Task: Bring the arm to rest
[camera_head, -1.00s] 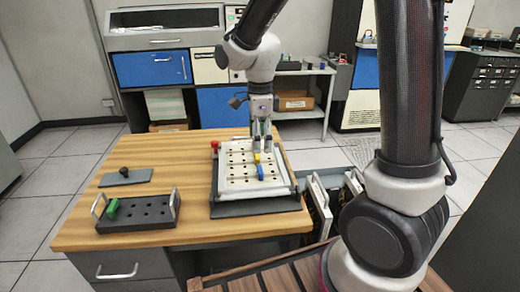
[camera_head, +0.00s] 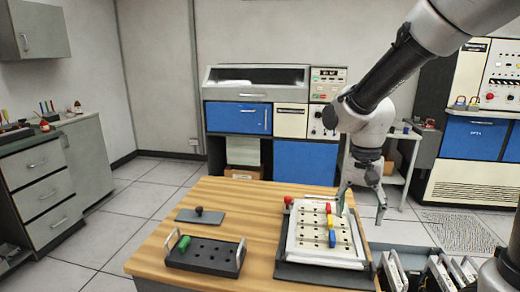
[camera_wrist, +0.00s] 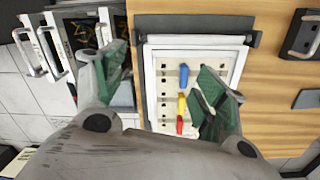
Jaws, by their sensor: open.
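My gripper (camera_head: 361,210) is open and empty, above the right side of the white punch board (camera_head: 291,246). Its green-padded fingers are spread wide; they also show in the wrist view (camera_wrist: 163,75). The board sits on a dark base on the wooden desk. A red peg (camera_head: 328,208), a yellow peg (camera_head: 330,221) and a blue peg (camera_head: 332,239) stand in a line on it, and the same red (camera_wrist: 180,125), yellow (camera_wrist: 182,103) and blue (camera_wrist: 184,76) pegs show in the wrist view. The fingers appear clear of the pegs.
A dark tray (camera_head: 205,254) with holes and a green peg (camera_head: 184,243) lies on the desk's left. A grey plate with a black knob (camera_head: 199,212) lies behind it. A red knob (camera_head: 288,200) is at the board's back left. Card racks (camera_head: 425,270) stand at the right.

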